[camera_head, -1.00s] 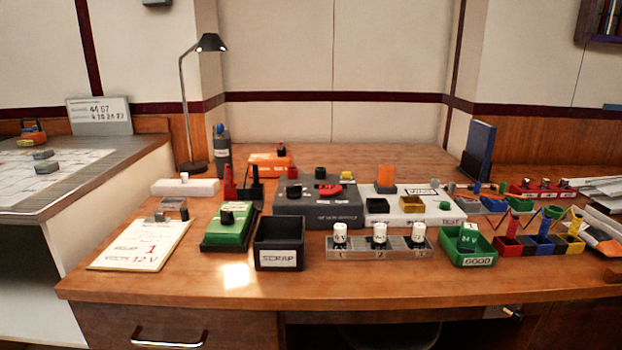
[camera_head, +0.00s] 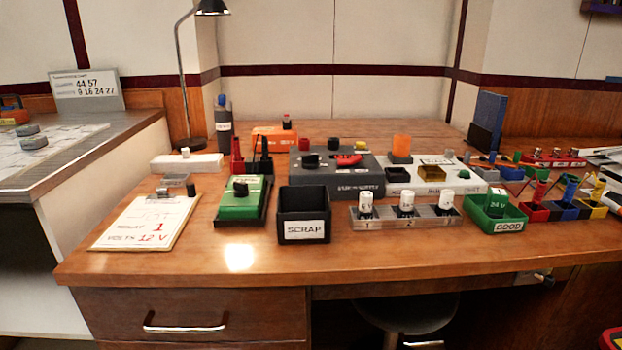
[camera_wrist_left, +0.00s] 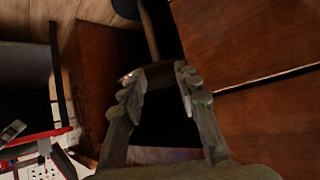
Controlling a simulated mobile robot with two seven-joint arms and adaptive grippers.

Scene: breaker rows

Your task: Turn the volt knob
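The dark grey supply box (camera_head: 350,187) stands at the back middle of the desk. It has a black knob (camera_head: 311,160) at its left and a red part (camera_head: 348,160) beside it. The green box (camera_head: 241,200) to its left front also has a black knob (camera_head: 240,187). Labels by the knobs are too small to read, so I cannot tell which is the volt knob. My left gripper (camera_wrist_left: 158,76) is open and empty in the left wrist view, near brown wooden panels, away from both knobs. My right gripper is not in view.
The black scrap bin (camera_head: 303,230) stands in front of the supply box. A grey rack (camera_head: 385,222) with white-capped relays and the green good bin (camera_head: 508,223) stand to its right. The desk's front strip is clear. A stool (camera_head: 408,312) is under the desk.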

